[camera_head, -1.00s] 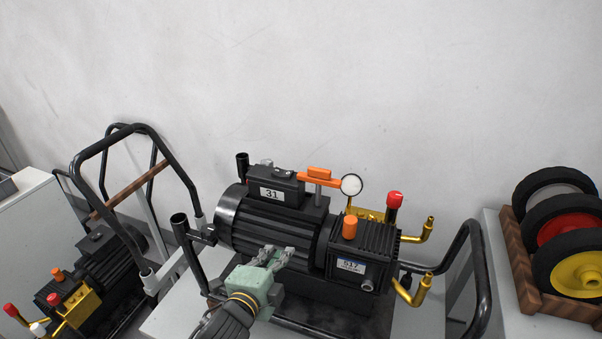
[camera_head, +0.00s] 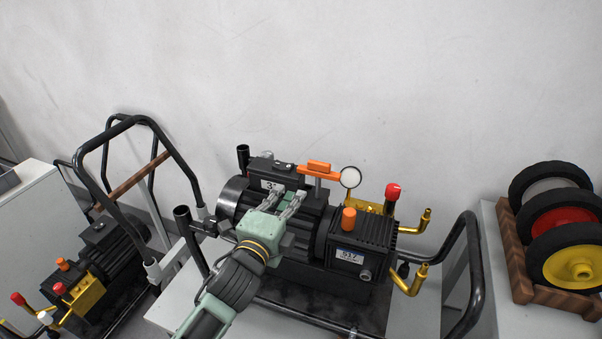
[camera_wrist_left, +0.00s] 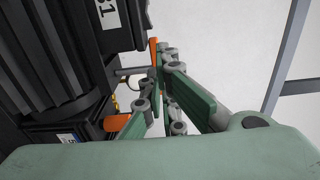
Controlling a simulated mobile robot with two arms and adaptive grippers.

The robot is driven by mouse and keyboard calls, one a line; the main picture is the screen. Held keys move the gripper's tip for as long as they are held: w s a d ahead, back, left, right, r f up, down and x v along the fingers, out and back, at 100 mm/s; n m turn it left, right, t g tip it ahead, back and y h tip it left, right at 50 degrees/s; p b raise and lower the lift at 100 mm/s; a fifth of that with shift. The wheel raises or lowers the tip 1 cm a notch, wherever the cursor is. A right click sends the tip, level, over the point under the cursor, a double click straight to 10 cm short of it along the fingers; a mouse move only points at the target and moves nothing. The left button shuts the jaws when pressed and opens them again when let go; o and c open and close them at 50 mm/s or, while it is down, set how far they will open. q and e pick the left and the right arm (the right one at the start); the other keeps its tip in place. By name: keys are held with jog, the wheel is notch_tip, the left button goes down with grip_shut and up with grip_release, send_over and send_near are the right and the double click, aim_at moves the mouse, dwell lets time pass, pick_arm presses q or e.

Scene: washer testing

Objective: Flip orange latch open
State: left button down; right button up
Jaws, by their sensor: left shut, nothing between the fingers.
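The orange latch (camera_head: 318,168) is a flat bar on top of the black pump-motor unit (camera_head: 270,212), beside a round white gauge (camera_head: 350,177). In the left wrist view the latch (camera_wrist_left: 154,52) shows as a thin orange strip just past the fingertips. My left gripper (camera_head: 286,200) is shut and empty. In the head view it is in front of the motor, below and left of the latch, and covers part of the "31" label. A gap to the latch shows in the head view. My right gripper is in neither view.
An orange cap (camera_head: 348,218), a red-topped valve (camera_head: 392,191) and brass pipes (camera_head: 408,284) are on the unit's right. A black cart frame (camera_head: 180,150) stands left. A wooden rack with wheels (camera_head: 572,228) is at the right. The wall behind is bare.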

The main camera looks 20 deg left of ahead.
aim_at(301, 176)
pick_arm(q)
jog(key=w+p, duration=0.2)
jog(key=w, duration=0.6)
jog(key=shift+w+d, duration=0.15)
jog(key=shift+w, duration=0.25)
